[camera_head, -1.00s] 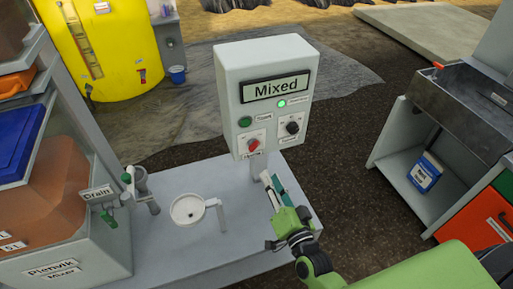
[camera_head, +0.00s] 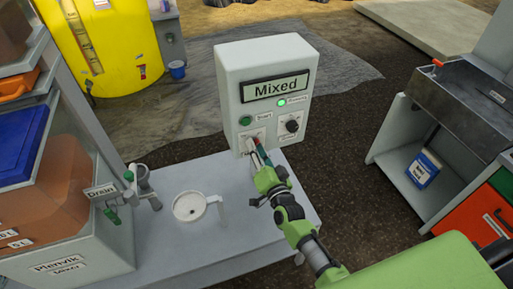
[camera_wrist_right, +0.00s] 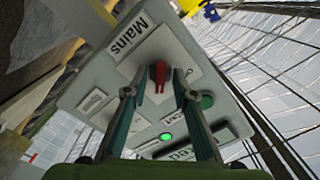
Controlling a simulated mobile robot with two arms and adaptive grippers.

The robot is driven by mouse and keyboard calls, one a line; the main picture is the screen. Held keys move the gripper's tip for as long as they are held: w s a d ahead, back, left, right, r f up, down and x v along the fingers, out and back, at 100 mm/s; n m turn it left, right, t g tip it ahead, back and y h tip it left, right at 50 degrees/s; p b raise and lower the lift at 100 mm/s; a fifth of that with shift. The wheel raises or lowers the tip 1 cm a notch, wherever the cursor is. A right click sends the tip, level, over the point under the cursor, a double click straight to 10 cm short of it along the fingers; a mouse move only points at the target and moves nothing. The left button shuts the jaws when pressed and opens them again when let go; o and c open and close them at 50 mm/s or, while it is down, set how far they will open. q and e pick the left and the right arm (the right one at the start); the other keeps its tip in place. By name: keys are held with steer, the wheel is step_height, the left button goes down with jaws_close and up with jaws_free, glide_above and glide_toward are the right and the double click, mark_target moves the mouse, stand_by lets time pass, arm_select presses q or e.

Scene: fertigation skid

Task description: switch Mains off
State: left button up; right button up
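The control box (camera_head: 232,95) stands upright on the skid deck, with a display reading "Mixed" (camera_head: 275,87). The red Mains switch (camera_wrist_right: 158,76) shows in the right wrist view on its white plate lettered "Mains" (camera_wrist_right: 140,40). In the head view my right gripper largely covers it. My right gripper (camera_head: 257,153) reaches up to the box's lower left front. In the right wrist view its two fingers (camera_wrist_right: 154,95) stand apart on either side of the red switch, with visible gaps. My left gripper is not in view.
A green Start button (camera_head: 245,120), a lit green lamp (camera_head: 281,102) and a black knob (camera_head: 292,126) are close by on the same panel. A white cup-like fitting (camera_head: 189,207) and a drain valve (camera_head: 140,185) are left on the deck (camera_head: 165,250).

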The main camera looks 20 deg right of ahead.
jaws_close()
steer(key=shift+r+n, duration=0.1)
steer(key=shift+n, duration=0.2)
steer(key=n+p, duration=0.1)
steer(key=n, duration=1.6)
steer(key=shift+r, duration=0.15)
steer(key=shift+n, duration=0.3)
jaws_free()
steer(key=shift+a, duration=0.1)
